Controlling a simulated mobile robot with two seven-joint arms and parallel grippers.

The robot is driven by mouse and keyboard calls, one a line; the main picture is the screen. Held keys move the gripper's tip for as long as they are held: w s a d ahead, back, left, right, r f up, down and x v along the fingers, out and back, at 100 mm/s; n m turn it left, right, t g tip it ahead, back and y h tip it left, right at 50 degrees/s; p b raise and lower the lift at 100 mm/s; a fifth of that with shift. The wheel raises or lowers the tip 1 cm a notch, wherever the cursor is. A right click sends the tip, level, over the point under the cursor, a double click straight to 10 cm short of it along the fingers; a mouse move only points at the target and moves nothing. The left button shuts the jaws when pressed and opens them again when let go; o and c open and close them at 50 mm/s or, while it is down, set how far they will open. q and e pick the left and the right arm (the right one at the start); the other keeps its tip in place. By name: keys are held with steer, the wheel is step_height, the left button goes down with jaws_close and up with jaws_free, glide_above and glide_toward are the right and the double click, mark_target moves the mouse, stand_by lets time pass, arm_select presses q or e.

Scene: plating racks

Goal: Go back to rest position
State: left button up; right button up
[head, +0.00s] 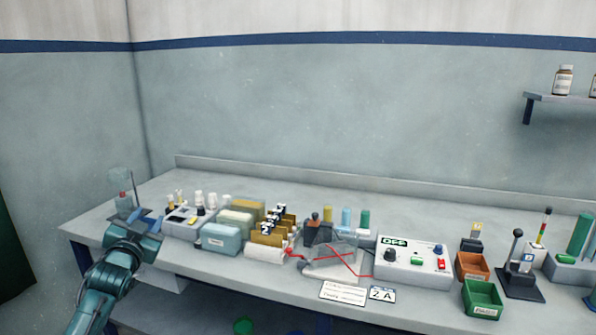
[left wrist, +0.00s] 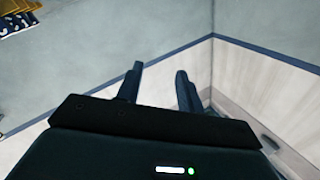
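My left gripper (head: 138,220) is at the left end of the workbench in the head view, with its arm coming up from the lower left. In the left wrist view its two fingers (left wrist: 159,84) stand apart with nothing between them. My right gripper is in neither view.
The workbench (head: 150,196) carries racks, teal and cream blocks (head: 221,238), a control box reading OFF (head: 412,262), an orange bin (head: 472,267) and a green bin (head: 482,299). A clear cylinder (head: 121,183) stands close to my left gripper. A shelf (head: 560,98) holds bottles.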

arm_select(q)
steer(key=s+d+f+g+h, duration=0.1)
steer(key=s+d+f+g, duration=0.2)
steer(key=s+d+f, duration=0.6)
steer(key=s+d+f+g+h, duration=0.2)
steer(key=s+f, duration=0.5)
steer(key=f, duration=0.7)
steer(key=s+d+f+g, duration=0.1)
steer(key=s+d+f, duration=0.1)
steer(key=s, duration=0.6)
steer(key=s+d+f+n+g+h, duration=0.1)
steer(key=s+d+f, duration=0.1)
steer(key=s+d, duration=0.2)
steer(key=s+d+f+g+h, duration=0.1)
steer(key=s+d, duration=0.3)
steer(key=s, duration=0.7)
steer(key=shift+s+f+n, duration=0.3)
steer(key=shift+s+f, duration=0.05)
steer(key=shift+f, duration=0.3)
